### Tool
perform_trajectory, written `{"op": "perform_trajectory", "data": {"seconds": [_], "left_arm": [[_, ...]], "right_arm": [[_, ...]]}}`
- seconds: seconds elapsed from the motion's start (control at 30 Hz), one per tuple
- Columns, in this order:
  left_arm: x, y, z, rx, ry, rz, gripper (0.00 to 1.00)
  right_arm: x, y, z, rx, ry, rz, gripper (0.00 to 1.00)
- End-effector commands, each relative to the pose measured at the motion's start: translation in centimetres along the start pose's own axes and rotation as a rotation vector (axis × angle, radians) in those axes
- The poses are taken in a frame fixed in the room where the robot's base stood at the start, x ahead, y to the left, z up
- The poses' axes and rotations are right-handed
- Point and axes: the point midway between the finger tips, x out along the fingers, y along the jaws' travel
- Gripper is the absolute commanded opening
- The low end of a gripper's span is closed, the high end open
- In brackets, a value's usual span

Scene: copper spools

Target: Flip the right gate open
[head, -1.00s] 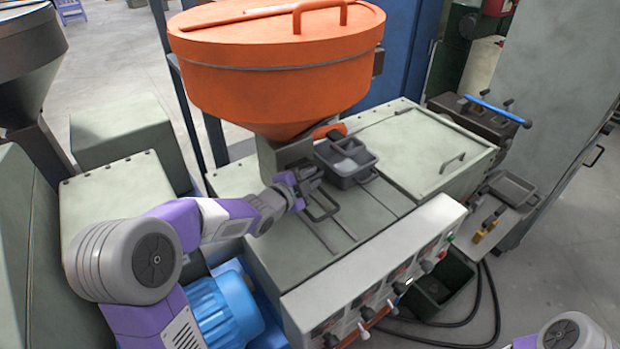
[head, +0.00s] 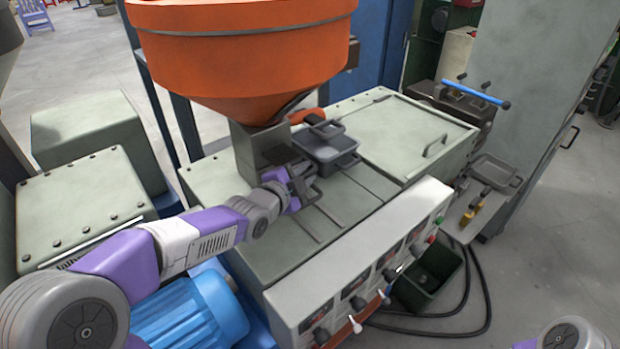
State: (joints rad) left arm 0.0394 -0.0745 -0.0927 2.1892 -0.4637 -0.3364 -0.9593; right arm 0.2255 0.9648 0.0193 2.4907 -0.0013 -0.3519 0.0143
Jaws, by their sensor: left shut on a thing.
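The machine top has two pale grey-green cover panels. The right panel (head: 390,130) lies flat and closed, with a bar handle (head: 435,146) near its right edge. The left panel (head: 345,210) lies flat to the left of it. My left gripper (head: 302,188) is low over the left panel, just in front of the hopper neck. It is shut on a dark handle on this panel, mostly hidden by the fingers. Only a rounded part of my right arm shows at the bottom right; its gripper is out of view.
An orange hopper (head: 240,60) stands over the machine. Dark grey trays (head: 325,148) sit between its neck and the right panel. A control panel (head: 360,275) runs along the front. A blue-handled bar (head: 475,94) is at the far right; a green bin (head: 430,277) stands in front.

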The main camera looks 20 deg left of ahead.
Motion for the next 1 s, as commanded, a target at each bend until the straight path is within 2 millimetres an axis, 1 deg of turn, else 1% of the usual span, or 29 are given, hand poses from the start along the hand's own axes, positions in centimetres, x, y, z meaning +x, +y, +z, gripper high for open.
{"op": "perform_trajectory", "data": {"seconds": [0.03,0.37,0.4,0.5,0.77,0.87,1.0], "left_arm": [[-0.2,0.8,0.1,-0.006,-0.005,0.014,0.00],[-0.3,0.8,0.0,-0.006,-0.006,0.019,0.00],[-0.3,0.9,0.0,-0.006,-0.006,0.019,0.29],[-0.3,0.8,0.0,-0.005,-0.005,0.016,0.42],[-0.4,0.5,0.0,-0.004,-0.005,0.009,0.42],[-1.2,0.3,-0.1,-0.003,-0.004,0.007,0.42],[-3.2,0.3,-0.1,-0.003,-0.004,0.007,0.42]], "right_arm": [[0.3,0.1,0.0,-0.001,0.000,0.000,0.40],[0.2,0.0,0.0,-0.001,0.001,-0.001,0.40],[0.2,0.0,0.0,-0.001,0.001,-0.001,0.40],[0.2,0.0,0.0,-0.001,0.001,-0.001,0.40],[0.2,0.0,0.0,-0.001,0.001,-0.001,0.40],[0.0,0.0,0.0,-0.001,0.001,0.000,0.40],[-0.4,-0.2,0.0,-0.001,0.000,0.000,0.40]]}}
